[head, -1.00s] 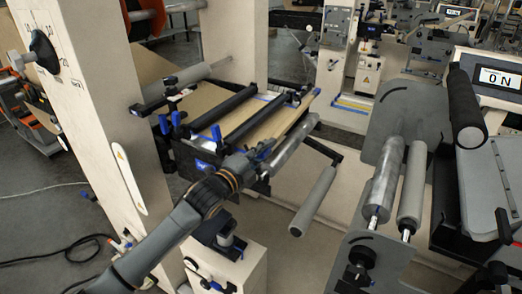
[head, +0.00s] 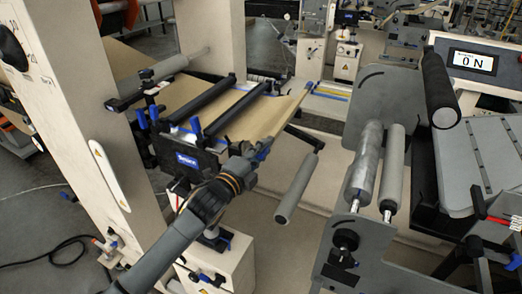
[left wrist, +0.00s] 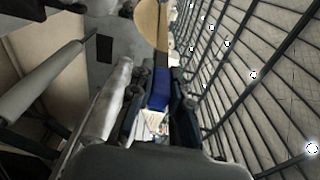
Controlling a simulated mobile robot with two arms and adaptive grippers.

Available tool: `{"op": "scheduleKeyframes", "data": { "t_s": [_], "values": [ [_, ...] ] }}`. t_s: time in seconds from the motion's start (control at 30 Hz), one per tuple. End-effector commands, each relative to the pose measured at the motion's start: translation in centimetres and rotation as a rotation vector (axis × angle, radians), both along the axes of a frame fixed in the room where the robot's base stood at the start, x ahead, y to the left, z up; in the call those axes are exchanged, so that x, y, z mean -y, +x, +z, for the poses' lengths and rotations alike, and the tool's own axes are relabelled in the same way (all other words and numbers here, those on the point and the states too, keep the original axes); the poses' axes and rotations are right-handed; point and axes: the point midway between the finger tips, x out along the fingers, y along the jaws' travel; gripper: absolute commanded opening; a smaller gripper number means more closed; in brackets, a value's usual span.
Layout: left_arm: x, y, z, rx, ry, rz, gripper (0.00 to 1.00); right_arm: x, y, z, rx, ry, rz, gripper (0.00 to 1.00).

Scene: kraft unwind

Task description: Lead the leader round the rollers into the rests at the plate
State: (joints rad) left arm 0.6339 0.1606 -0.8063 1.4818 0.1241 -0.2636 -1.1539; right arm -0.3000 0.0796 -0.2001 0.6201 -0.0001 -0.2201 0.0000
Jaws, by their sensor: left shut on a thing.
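The brown kraft leader (head: 262,117) lies across the plate under two black bars (head: 232,107) and curves down at its right edge. My left gripper (head: 262,150) is at the near corner of that curved edge, shut on the leader. In the left wrist view, the kraft (left wrist: 152,25) shows beyond the fingers (left wrist: 160,95), with a blue piece between them; the exact grip is hard to see. A grey roller (head: 297,188) hangs below and right of the gripper. A silver roller (head: 364,165) and another grey roller (head: 392,170) stand further right. My right gripper is not in view.
A cream machine column (head: 95,110) stands at the left. Blue-handled clamps (head: 197,130) stick up along the plate's near edge. A black roller (head: 438,90) and grey panel (head: 480,165) are at the right. Open space lies between the hanging grey roller and the silver roller.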

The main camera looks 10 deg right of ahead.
Motion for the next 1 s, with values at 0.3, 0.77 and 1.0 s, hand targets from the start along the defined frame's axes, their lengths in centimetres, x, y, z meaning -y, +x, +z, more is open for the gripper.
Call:
{"op": "scheduleKeyframes", "data": {
  "t_s": [0.3, 0.77, 1.0],
  "values": [
    [-0.5, 0.4, 0.0, 0.005, -0.004, -0.029, 0.00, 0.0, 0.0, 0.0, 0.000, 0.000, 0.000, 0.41],
    [-0.5, 0.3, -3.3, 0.004, -0.003, -0.029, 0.00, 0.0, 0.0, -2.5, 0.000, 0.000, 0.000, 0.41],
    [-0.5, 0.3, -6.0, 0.003, -0.004, -0.029, 0.00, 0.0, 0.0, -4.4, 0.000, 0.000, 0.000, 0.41]
  ]
}}
